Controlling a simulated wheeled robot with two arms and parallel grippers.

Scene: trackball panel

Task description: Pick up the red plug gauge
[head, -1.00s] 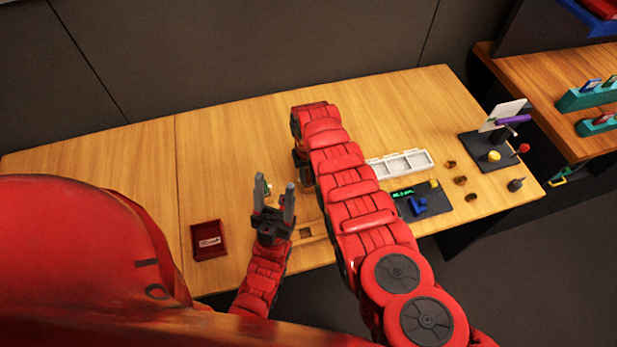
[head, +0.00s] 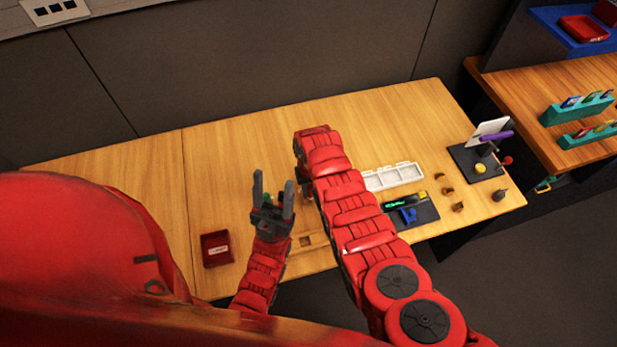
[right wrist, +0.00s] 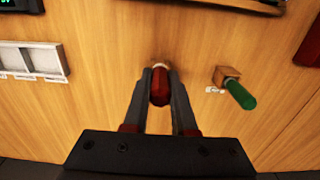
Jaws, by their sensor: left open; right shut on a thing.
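The red plug gauge (right wrist: 160,88) shows in the right wrist view between the two fingers of my right gripper (right wrist: 160,75), which is shut on it. Whether its lower end is clear of the table I cannot tell. In the head view my right arm covers the gauge and most of that gripper. My left gripper (head: 273,180) is open and empty, pointing up above the front part of the table, left of my right arm.
A green plug gauge (right wrist: 241,95) stands at a wooden block (right wrist: 227,74) close to the right gripper. A white compartment tray (head: 393,177), a dark mat (head: 427,212) and several small brown blocks lie right of my arm. A red bin (head: 217,249) sits at the left.

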